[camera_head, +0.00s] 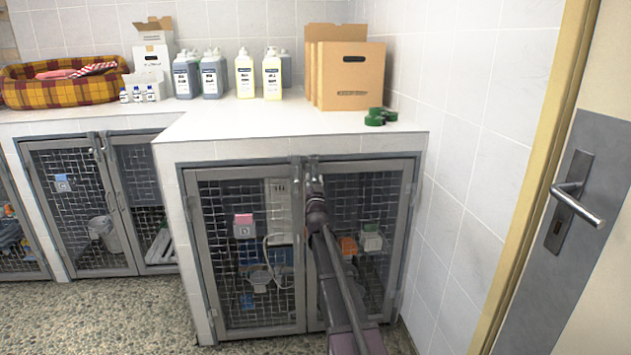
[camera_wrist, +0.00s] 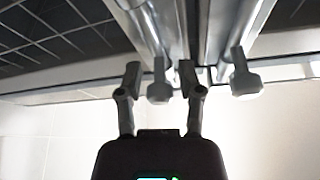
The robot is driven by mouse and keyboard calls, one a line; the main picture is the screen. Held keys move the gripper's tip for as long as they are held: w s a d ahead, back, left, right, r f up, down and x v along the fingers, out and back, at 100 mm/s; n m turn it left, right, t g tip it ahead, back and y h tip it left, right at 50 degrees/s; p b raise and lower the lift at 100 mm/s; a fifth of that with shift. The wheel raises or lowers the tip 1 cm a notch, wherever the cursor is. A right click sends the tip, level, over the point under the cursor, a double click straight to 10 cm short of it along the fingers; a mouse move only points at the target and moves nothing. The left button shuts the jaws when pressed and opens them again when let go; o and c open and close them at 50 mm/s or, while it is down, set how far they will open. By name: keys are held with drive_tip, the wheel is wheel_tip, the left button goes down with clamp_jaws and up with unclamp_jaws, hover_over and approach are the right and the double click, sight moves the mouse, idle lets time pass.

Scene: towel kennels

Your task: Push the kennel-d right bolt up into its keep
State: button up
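The front kennel has two grey-framed mesh doors, left (camera_head: 248,250) and right (camera_head: 375,225), both closed in the head view. My gripper (camera_head: 314,182) is at the top of the seam between them and hides most of the bolts there. In the wrist view, which looks upside down, two metal bolts with round knobs show. One knob (camera_wrist: 159,91) sits between the open fingertips of my gripper (camera_wrist: 160,80), with a visible gap on each side. The other knob (camera_wrist: 244,83) is outside the fingers, at picture right. Whether either bolt is in its keep cannot be told.
A white counter (camera_head: 290,120) lies above the kennel, with bottles (camera_head: 244,75), cardboard boxes (camera_head: 350,75) and green rolls (camera_head: 380,117). A tiled wall (camera_head: 450,190) and a door with a handle (camera_head: 578,205) close off the right. Speckled floor (camera_head: 100,315) is clear at front left.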

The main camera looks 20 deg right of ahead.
drive_tip(key=shift+f, duration=0.15)
wheel_tip(320, 180, down, 6)
drive_tip(key=n+g+y+b, duration=0.1)
drive_tip(key=g+y+b, duration=0.1)
drive_tip(key=s+a+f+n+g+y+p, duration=0.1)
drive_tip(key=s+a+f+n+g+y, duration=0.2)
drive_tip(key=s+a+f, duration=0.4)
drive_tip(key=s+a+f+g+y, duration=0.2)
drive_tip(key=s+a+f+g, duration=0.3)
drive_tip(key=a, duration=0.4)
drive_tip(key=s+a+f+n+g+p, duration=0.15)
drive_tip(key=s+a+g, duration=0.25)
drive_tip(key=s, duration=0.6)
drive_tip(key=s+a+f+g+y, duration=0.1)
drive_tip(key=s+a+f+g, duration=0.25)
drive_tip(key=s, duration=0.65)
drive_tip(key=s+a+f+n+g, duration=0.15)
drive_tip(key=s+a+g, duration=0.25)
drive_tip(key=s, duration=0.6)
wheel_tip(320, 180, up, 31)
drive_tip(key=p, duration=3.1)
drive_tip(key=shift+w+d+r+p, duration=0.15)
drive_tip(key=shift+d+r+p, duration=0.1)
drive_tip(key=shift+p, duration=0.1)
drive_tip(key=shift+f+t, duration=0.1)
drive_tip(key=shift+t, duration=0.15)
